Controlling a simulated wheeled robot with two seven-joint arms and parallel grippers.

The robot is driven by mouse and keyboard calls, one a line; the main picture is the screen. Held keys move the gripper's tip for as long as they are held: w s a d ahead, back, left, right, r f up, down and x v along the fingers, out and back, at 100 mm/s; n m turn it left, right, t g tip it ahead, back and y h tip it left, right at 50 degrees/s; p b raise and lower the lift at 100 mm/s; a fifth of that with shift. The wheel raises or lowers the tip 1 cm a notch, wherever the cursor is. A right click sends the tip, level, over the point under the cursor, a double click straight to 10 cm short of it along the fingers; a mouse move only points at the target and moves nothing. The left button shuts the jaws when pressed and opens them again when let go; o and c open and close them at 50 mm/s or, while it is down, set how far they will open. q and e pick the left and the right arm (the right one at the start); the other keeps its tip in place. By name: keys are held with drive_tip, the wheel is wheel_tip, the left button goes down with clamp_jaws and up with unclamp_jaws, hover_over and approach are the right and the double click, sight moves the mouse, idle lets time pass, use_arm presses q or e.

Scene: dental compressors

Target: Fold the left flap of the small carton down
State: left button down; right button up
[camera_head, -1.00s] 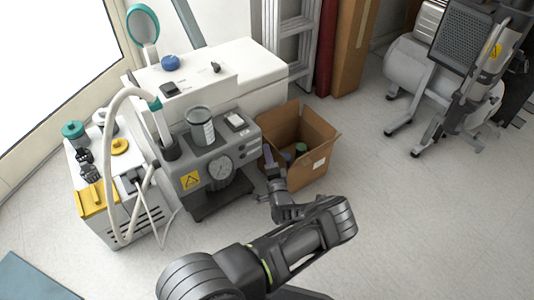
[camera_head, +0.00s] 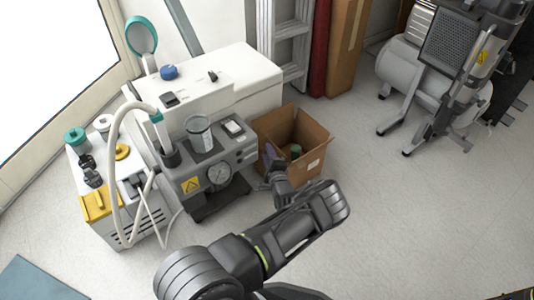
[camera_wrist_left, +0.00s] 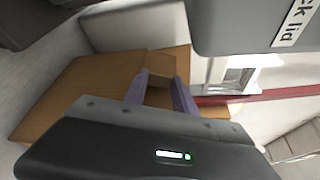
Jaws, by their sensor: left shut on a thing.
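The small carton (camera_head: 312,167) is a brown open-topped box on the floor, with a white label on its front. Its back flap stands up, and a green-topped item (camera_head: 295,150) shows inside. My left gripper (camera_head: 270,154) is at the carton's left side, over its rim. In the left wrist view its two purple-grey fingers (camera_wrist_left: 158,92) stand a little apart, with brown cardboard between them, which appears to be the left flap (camera_wrist_left: 159,82). The gripper hides most of that flap in the head view. My right gripper is not in view.
A grey compressor unit with a gauge (camera_head: 219,174) stands close on the carton's left. A white cabinet (camera_head: 235,82) is behind it. A tall brown box (camera_head: 347,45) and a ladder (camera_head: 292,40) stand at the back. The floor right of the carton is clear.

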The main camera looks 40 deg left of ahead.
use_arm(q)
drive_tip(key=c, duration=1.3)
unclamp_jaws()
drive_tip(key=p+v, duration=0.3)
drive_tip(key=v, duration=0.4)
drive_tip(key=shift+s+d, duration=0.25)
drive_tip(key=shift+d, duration=0.05)
